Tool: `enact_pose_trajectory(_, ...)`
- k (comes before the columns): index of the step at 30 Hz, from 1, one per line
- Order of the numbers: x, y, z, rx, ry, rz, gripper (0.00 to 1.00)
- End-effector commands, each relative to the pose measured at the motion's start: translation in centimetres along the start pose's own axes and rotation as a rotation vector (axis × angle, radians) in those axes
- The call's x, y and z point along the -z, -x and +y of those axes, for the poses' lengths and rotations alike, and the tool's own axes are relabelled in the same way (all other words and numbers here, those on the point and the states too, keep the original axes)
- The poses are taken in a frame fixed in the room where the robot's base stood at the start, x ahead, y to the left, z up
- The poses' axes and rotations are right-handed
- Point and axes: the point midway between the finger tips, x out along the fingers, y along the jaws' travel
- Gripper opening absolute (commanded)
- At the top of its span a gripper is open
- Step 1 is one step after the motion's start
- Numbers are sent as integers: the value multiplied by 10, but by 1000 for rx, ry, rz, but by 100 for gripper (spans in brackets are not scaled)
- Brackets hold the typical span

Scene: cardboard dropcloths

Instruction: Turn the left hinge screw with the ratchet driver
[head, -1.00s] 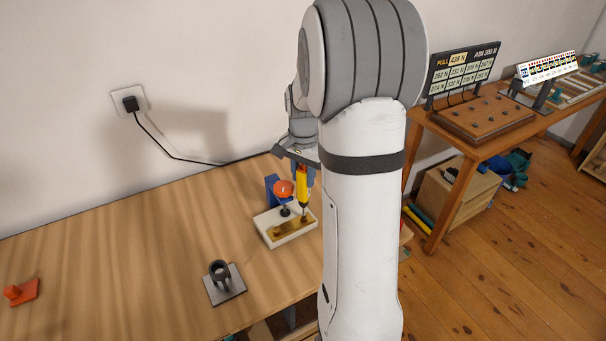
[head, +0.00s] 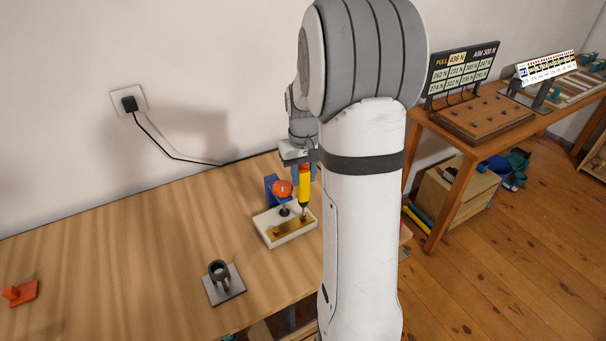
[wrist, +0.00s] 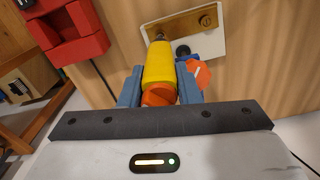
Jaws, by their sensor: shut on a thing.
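My gripper (head: 303,168) is shut on the ratchet driver (head: 304,188), which has a yellow body and an orange end. In the wrist view the driver (wrist: 159,65) lies between the blue fingers (wrist: 158,88). The driver stands upright, its shaft pointing down at the right part of a brass hinge plate (head: 287,228) on a white block (head: 272,239). One screw (wrist: 206,20) shows uncovered in the wrist view. The driver hides its own tip, so I cannot tell how it sits on the other screw.
A blue clamp with an orange knob (head: 282,188) stands beside the driver, close to my fingers. A dark ring holder (head: 219,270) stands on the table in front. An orange object (head: 20,292) lies far left. The table's middle left is clear.

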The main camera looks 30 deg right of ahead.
Motion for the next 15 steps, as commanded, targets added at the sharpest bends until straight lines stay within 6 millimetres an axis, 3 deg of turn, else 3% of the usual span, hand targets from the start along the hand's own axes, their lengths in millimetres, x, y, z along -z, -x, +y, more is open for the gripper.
enact_pose_trajectory(6, -3, -5, -1, 4, 193, -11, 0)
enact_pose_trajectory(15, -3, -5, -1, 4, 211, -11, 0)
